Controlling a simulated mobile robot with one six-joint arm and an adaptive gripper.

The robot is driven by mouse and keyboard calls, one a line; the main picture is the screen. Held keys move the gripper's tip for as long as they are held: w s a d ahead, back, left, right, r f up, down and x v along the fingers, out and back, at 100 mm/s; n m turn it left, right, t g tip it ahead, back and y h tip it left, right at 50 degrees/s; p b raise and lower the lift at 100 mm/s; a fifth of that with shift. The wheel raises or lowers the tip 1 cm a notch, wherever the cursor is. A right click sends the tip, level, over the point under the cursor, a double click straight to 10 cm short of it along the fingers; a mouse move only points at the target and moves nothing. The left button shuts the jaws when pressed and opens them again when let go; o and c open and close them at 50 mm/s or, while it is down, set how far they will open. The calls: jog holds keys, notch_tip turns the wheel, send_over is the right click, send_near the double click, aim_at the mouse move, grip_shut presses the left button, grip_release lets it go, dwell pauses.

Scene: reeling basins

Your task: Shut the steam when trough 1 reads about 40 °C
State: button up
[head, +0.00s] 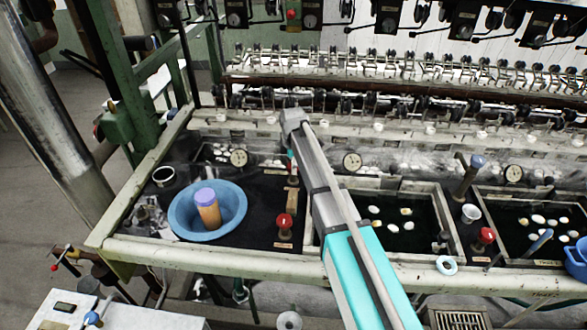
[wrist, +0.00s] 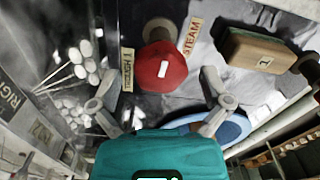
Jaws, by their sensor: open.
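In the wrist view, a red knob (wrist: 160,70) with a white mark stands beside a plate reading STEAM (wrist: 192,37). My gripper (wrist: 160,84) is open, one finger on each side of the knob, with visible gaps. Contact cannot be told. A brown block marked 1 (wrist: 262,50) lies beside it; it also shows in the head view (head: 292,201). In the head view my arm largely hides the gripper and this knob. A round dial (head: 238,158) stands behind the left trough and another dial (head: 352,161) right of my arm; both are too small to read.
A blue basin (head: 178,218) holding an orange, purple-topped cylinder (head: 208,209) sits left. Another red knob (head: 285,220) stands nearer the front rim (head: 200,253). White cocoons float in the troughs. Reeling machinery lines the back.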

jog(key=shift+f, duration=0.1)
jog(key=shift+c, duration=0.2)
jog(key=c, duration=1.1)
jog(key=shift+m, duration=0.6)
jog(key=m, duration=0.3)
jog(key=shift+m, duration=2.4)
